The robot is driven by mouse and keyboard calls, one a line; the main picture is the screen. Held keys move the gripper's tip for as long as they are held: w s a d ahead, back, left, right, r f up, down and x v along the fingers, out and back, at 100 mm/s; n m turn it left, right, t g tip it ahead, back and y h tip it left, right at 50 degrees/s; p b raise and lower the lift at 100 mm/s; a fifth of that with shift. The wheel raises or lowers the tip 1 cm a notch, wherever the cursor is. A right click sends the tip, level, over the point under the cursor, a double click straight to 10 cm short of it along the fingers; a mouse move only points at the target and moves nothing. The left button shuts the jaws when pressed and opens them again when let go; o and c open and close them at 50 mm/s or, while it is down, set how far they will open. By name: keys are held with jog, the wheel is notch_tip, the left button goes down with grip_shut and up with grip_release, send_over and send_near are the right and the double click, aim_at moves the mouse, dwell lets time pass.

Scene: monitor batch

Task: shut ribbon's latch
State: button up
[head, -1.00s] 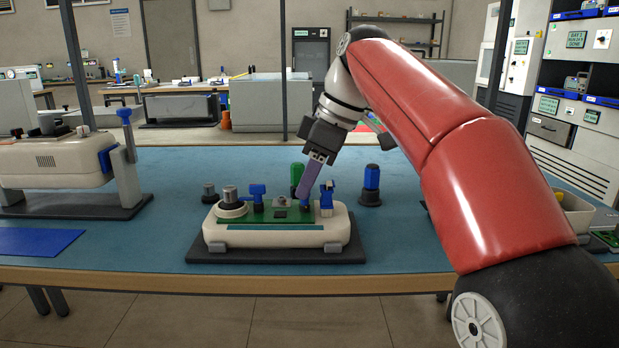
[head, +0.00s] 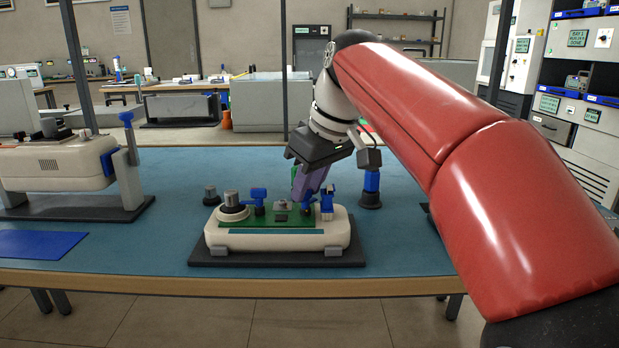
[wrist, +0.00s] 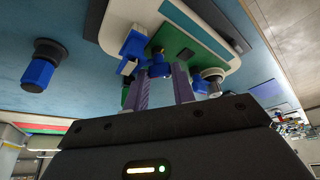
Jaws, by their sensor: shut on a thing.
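The cream device (head: 278,240) with a green board (head: 285,215) stands on a dark base plate on the bench. A small blue lever (head: 306,209), which I take to be the ribbon's latch, stands at the right part of the board. My gripper (head: 304,200) reaches down to it from above with purple fingers. In the wrist view, the blue lever (wrist: 159,69) shows at the tips of my gripper (wrist: 161,78), between the two fingers. The fingers hide part of it, and its exact angle is hard to tell.
A blue clip (head: 327,203) stands close right of my fingers, and a blue knobbed part (head: 258,196) stands to the left. A blue-topped post (head: 371,188) is behind right. Another cream device (head: 60,165) stands at left. The bench front is mostly clear.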

jog(key=m+h+p, duration=0.1)
jog(key=m, duration=0.1)
jog(key=m+t+p, duration=0.1)
jog(key=m, duration=0.2)
jog(key=shift+s+a+r+h, duration=0.1)
jog(key=shift+s+a+h, duration=0.1)
jog(key=shift+h, duration=0.2)
jog(key=shift+w+a+m+h+p, duration=0.1)
jog(key=shift+m+h+p, duration=0.45)
jog(key=shift+m, duration=1.25)
jog(key=o, duration=1)
